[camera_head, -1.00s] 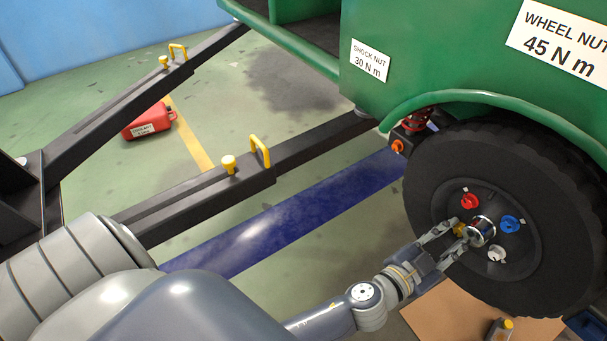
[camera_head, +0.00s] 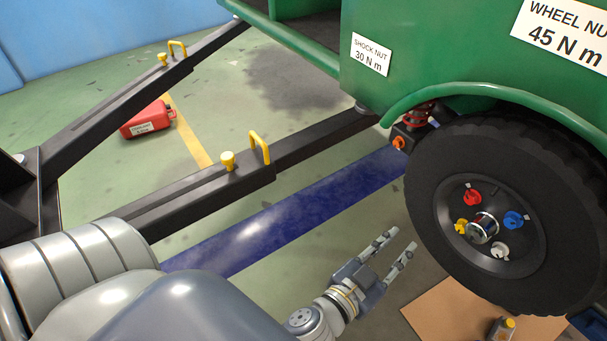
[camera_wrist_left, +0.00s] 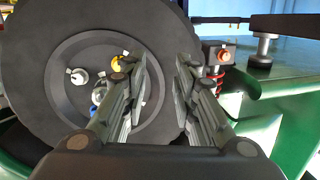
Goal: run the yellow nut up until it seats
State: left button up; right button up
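The yellow nut (camera_head: 461,226) sits at the left of the hub on the black wheel (camera_head: 436,268). It also shows in the left wrist view (camera_wrist_left: 116,64), beyond the left finger. Red (camera_head: 472,196), blue (camera_head: 513,221) and white (camera_head: 500,250) nuts stand around the chrome hub (camera_head: 482,228). My left gripper (camera_head: 401,246) is open and empty, to the left of the wheel and apart from the yellow nut. In the left wrist view its two fingers (camera_wrist_left: 160,75) are spread in front of the wheel. My right gripper is not in view.
The green body (camera_head: 440,60) overhangs the wheel, with an orange nut (camera_head: 398,143) by the red spring. Black lift arms (camera_head: 310,145) with yellow handles and a blue beam (camera_head: 290,225) lie at left. Cardboard (camera_head: 450,310) lies below the wheel.

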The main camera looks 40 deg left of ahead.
pick_arm(q)
jog(key=s+a+f+n+g+y+p, duration=0.1)
jog(key=a+f+g+y, duration=0.1)
jog(key=a, duration=0.3)
jog(key=s+a+f+n+g+y, duration=0.2)
jog(key=a+f+g, duration=0.1)
jog(key=a, duration=0.2)
jog(key=s+a+f+g+p, duration=0.1)
jog(key=s+a+f+g, duration=0.2)
jog(key=s, duration=0.6)
jog(key=shift+f+m+g, duration=0.4)
jog(key=shift+f+g, duration=0.2)
jog(key=shift+g, duration=0.6)
